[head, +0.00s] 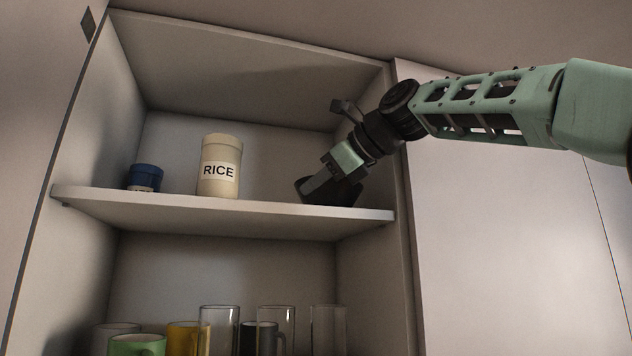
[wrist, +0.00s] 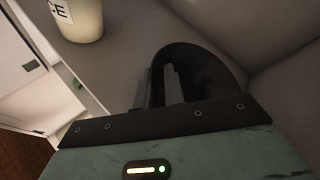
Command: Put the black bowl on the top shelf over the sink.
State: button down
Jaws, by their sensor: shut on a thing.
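The black bowl (head: 347,192) is at the right end of the top shelf (head: 290,216) in the head view, its base at or just on the shelf surface. My gripper (head: 318,187) reaches in from the right and is shut on the bowl's near left rim. In the wrist view the dark bowl (wrist: 205,78) lies beyond the gripper (wrist: 160,85), with its wall between the fingers. The gripper hides part of the bowl. I cannot tell whether the bowl's full weight rests on the shelf.
A cream RICE canister (head: 220,166) stands mid-shelf, left of the bowl. A small blue jar (head: 145,177) stands farther left. Several mugs and glasses (head: 218,330) stand on the shelf below. The cabinet's right wall (head: 376,140) is close beside the bowl. Shelf room is free between canister and bowl.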

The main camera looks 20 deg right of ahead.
jog(key=c, duration=1.4)
grip_release()
jog(key=b+v, duration=0.3)
jog(key=v, duration=1.4)
jog(key=shift+s, duration=0.25)
jog(key=shift+d, duration=0.15)
